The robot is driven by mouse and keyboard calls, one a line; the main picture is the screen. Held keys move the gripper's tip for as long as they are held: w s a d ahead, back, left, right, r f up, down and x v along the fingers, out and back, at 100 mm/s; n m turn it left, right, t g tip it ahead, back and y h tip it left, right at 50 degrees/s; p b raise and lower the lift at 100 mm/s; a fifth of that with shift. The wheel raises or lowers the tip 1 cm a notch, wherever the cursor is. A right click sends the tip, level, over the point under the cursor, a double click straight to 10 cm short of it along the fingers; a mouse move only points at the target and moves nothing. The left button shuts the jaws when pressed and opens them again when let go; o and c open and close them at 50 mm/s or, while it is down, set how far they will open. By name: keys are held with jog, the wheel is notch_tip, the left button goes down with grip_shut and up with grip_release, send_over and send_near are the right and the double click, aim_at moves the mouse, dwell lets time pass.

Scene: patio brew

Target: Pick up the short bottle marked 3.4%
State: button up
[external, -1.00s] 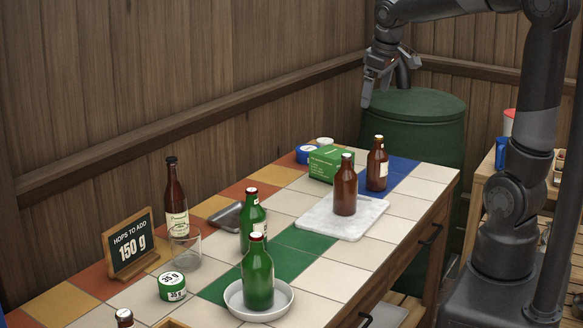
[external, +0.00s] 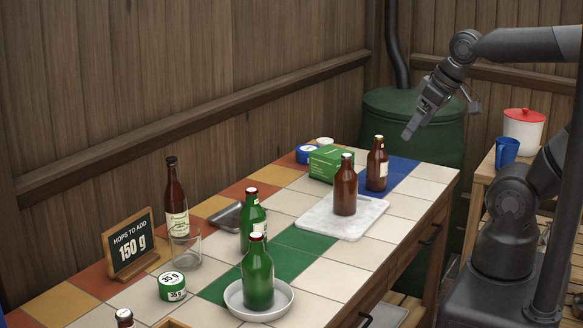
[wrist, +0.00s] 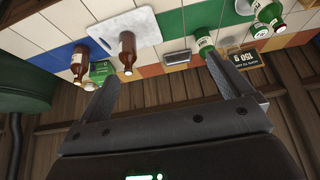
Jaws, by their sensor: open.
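Several short bottles stand on the tiled counter, and I cannot read 3.4% on any of them. A brown one (external: 345,190) stands on a white marble board (external: 318,222); it also shows in the wrist view (wrist: 127,48). Another brown one (external: 377,168), with a pale label, stands on blue tiles behind it. One green bottle (external: 252,222) stands mid-counter, another (external: 258,278) in a white dish (external: 234,302). My gripper (external: 409,134) is open and empty, above and right of the rear brown bottle in the external view. Its spread fingers show in the wrist view (wrist: 160,68).
A tall brown bottle (external: 175,200), a glass (external: 186,248), a "150 g" sign (external: 131,245) and a 35 g tin (external: 172,287) crowd the left. A green box (external: 330,163) stands beside the rear bottles. A green barrel (external: 440,125) stands behind the counter.

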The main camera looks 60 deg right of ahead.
aim_at(381, 141)
jog(key=c, duration=0.9)
jog(key=shift+c, duration=0.2)
jog(key=w+d+f+m+t+h, duration=0.1)
jog(key=w+d+f+t+h, duration=0.15)
jog(key=w+d+f, duration=0.5)
jog(key=w+d+f+m+t+h, duration=0.1)
jog(key=w+d+f+m+t, duration=0.15)
jog(key=w+d, duration=0.85)
jog(key=w+d+f+t+h, duration=0.3)
jog(key=w+d+f+t, duration=0.1)
jog(key=d+f, duration=0.2)
jog(key=s+d+f+m+t+h, duration=0.2)
jog(key=s+d+f+m+h, duration=0.1)
jog(key=s+d+f+h, duration=0.3)
jog(key=shift+y, duration=0.75)
jog(key=x, duration=0.5)
jog(key=shift+s+d+r, duration=0.2)
jog(key=shift+d+r, duration=0.2)
jog(key=shift+d, duration=0.05)
jog(key=shift+x, duration=2.8)
